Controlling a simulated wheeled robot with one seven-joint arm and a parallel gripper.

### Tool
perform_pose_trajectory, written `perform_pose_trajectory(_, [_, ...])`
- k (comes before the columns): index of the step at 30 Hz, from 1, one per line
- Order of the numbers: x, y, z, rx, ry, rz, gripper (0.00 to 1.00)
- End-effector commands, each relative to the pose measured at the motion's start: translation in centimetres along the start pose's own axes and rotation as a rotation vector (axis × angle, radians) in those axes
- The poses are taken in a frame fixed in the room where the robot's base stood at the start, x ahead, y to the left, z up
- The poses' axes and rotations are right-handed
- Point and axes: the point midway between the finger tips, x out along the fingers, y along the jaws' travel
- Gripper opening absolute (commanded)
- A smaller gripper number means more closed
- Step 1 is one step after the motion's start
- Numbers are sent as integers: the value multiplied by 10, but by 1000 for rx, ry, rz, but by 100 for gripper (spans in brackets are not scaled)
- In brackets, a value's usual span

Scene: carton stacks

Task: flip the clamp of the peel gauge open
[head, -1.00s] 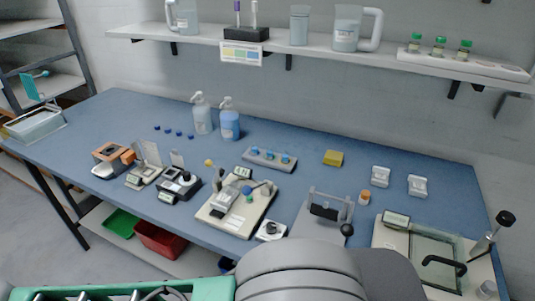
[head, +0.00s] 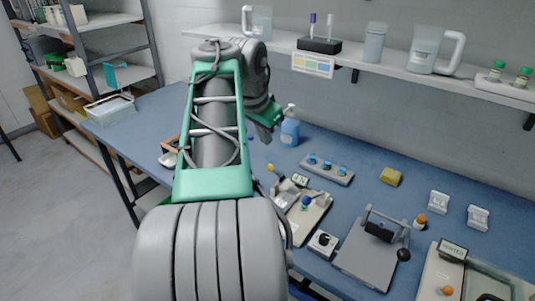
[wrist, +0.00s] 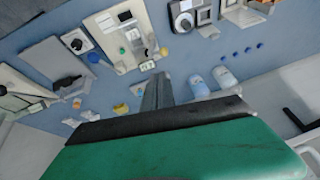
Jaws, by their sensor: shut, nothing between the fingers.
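A device with a beige base, likely the peel gauge (head: 312,217), lies on the blue bench to the right of my arm. It carries a small display, a grey lever-like part and a blue-green knob. My gripper (wrist: 157,92) is shut and empty, above the bench, and appears apart from the device. In the head view the gripper is partly hidden behind my arm.
Two dispenser bottles (wrist: 212,80) stand near my gripper in the wrist view. A rack with blue-topped pieces (head: 325,169), a yellow block (head: 390,177) and a grey roller device (head: 365,255) are to the right. A shelf (head: 285,39) with jugs overhangs the back.

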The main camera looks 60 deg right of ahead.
Motion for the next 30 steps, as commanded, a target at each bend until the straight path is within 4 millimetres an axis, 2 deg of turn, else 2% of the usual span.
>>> perform_pose_trajectory(5, [25, 2, 1, 1, -2, 3, 0])
perform_pose_trajectory(18, [114, -5, 2, -4, -3, 1, 0])
perform_pose_trajectory(24, [134, -10, 5, -4, -1, -1, 0])
perform_pose_trajectory(30, [137, -11, 5, -4, 0, -3, 0])
